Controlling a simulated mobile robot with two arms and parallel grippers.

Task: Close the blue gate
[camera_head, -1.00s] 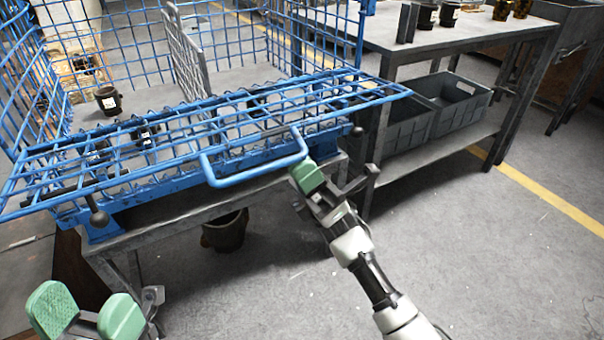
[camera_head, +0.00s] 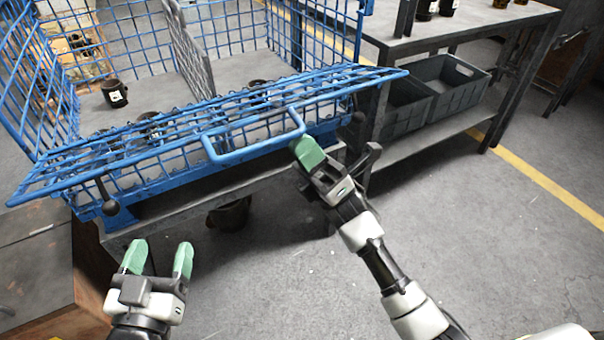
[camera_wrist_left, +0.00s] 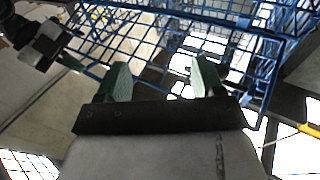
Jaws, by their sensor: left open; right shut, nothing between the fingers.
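The blue gate (camera_head: 330,93) is a wire-mesh panel at the front of a blue wire cage. It leans outward, partly raised, with a U-shaped blue handle (camera_head: 256,151) on its outer side. My right gripper (camera_head: 306,153) is shut and empty by the handle's right end; I cannot tell whether it touches. My left gripper (camera_head: 160,258) is open and empty, in front of and below the gate's left part. In the left wrist view its open fingers (camera_wrist_left: 161,80) have blue mesh (camera_wrist_left: 150,20) beyond them.
The blue cage (camera_head: 215,30) stands on a grey table with a grey divider (camera_head: 190,50) and several dark cups (camera_head: 115,93) inside. Another grey table stands at the right, with grey crates (camera_head: 450,82) on its lower shelf. The floor in front is clear.

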